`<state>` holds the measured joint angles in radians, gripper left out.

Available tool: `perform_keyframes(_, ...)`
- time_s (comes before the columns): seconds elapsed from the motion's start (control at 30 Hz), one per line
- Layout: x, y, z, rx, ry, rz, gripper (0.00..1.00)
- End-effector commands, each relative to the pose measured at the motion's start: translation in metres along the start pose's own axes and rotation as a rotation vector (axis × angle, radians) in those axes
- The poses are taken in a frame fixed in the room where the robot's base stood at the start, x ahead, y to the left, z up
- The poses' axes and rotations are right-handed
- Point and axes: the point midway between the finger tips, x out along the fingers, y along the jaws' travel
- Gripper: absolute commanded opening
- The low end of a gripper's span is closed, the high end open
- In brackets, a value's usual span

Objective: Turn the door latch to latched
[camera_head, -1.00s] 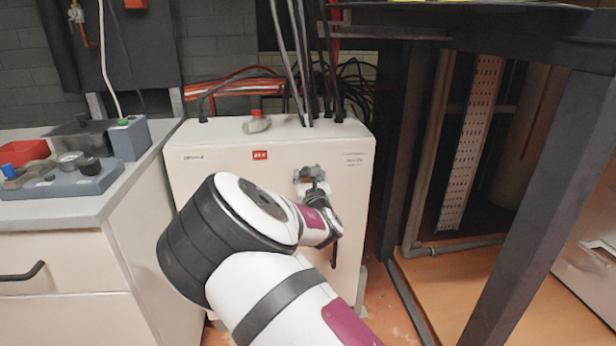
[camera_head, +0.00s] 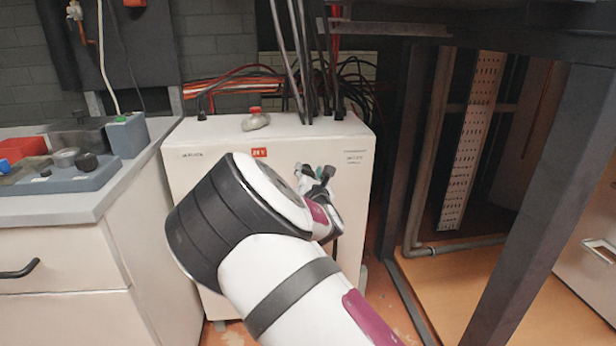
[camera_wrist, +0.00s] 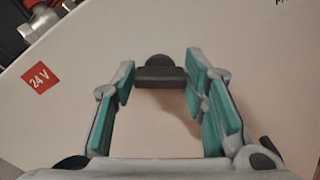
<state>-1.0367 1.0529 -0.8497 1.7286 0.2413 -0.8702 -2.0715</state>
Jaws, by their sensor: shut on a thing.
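The cream cabinet (camera_head: 205,172) with the red label on its door stands ahead of me in the head view. Its door fills the wrist view, where a tilted red 24 V label (camera_wrist: 40,77) shows at left. In the head view my gripper (camera_head: 317,178) is at the upper right of the door, tilted; the latch cannot be made out there. My arm covers the lower middle of the door.
A red-topped fitting (camera_head: 255,120) and several cables (camera_head: 310,75) are on the cabinet top. A counter (camera_head: 75,208) with control boxes stands at left. A dark metal frame (camera_head: 535,200) stands close at right. A red-topped part (camera_wrist: 30,5) shows at the wrist view's upper left.

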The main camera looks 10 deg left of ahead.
Motion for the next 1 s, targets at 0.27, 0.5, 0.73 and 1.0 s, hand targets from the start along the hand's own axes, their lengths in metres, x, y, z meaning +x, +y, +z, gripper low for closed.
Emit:
perform_keyframes(0.27,0.0002,-0.0021,0.0,0.266,-0.002,0.0,0.12)
perform_keyframes(0.5,0.0001,-0.0033,-0.0007,0.494,-0.002,0.001,0.12)
perform_keyframes(0.73,0.0001,-0.0046,-0.0014,0.708,-0.002,0.0,0.12)
perform_keyframes(1.0,0.0,-0.0054,-0.002,0.915,-0.002,0.0,0.12)
